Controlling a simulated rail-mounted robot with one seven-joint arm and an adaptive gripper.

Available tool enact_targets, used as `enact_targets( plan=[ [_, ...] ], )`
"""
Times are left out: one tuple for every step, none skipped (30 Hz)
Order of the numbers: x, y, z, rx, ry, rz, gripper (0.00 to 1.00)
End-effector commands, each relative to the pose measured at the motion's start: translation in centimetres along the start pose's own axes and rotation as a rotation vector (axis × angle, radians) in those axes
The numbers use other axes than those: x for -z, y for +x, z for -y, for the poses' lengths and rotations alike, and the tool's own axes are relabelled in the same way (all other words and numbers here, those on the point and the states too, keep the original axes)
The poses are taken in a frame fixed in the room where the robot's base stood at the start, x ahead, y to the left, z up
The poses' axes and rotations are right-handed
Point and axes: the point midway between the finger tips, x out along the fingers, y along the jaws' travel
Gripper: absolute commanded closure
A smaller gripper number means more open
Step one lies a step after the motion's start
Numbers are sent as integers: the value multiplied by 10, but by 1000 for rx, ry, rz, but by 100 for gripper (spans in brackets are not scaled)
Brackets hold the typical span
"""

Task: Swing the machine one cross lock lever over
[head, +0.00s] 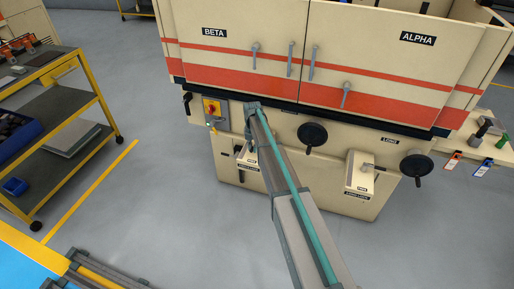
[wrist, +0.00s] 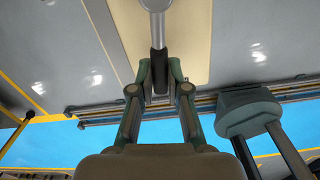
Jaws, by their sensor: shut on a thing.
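The cross lock lever shows in the wrist view as a grey hub and arm (wrist: 157,25) with a dark grip running down between my fingers. My gripper (wrist: 160,72) is shut on that dark grip, one finger on each side. In the head view my gripper (head: 249,133) is at the cream cross lock panel (head: 250,158), on the left part of the machine's front (head: 310,175). My arm and gripper hide most of the lever there, so its exact angle cannot be told.
Two black handwheels (head: 312,134) (head: 416,165) stick out of the machine front, with a second lock panel (head: 359,175) between them. A red and yellow switch (head: 211,107) is left of my gripper. A shelf cart (head: 75,125) stands at left. Floor between is clear.

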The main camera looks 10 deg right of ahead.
Motion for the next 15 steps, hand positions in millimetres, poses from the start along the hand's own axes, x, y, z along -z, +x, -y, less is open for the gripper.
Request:
enact_targets(
  plan=[
    [0,-1,6,1,-53,0,100],
    [0,-1,9,1,-89,0,100],
    [0,0,10,1,-122,0,83],
    [-1,0,9,1,-116,0,78],
    [-1,0,8,1,-115,0,73],
    [-1,0,8,1,-115,0,66],
    [-1,0,8,1,-114,0,62],
    [-1,0,8,1,-114,0,59],
    [-1,0,8,1,-113,0,59],
    [-1,0,8,1,-113,0,59],
    [-1,0,8,0,-113,0,59],
    [-1,0,8,0,-113,0,59],
    [-1,0,8,0,-113,0,59],
    [-1,0,8,0,-112,0,59],
    [-1,0,8,0,-112,0,59]
  ],
)
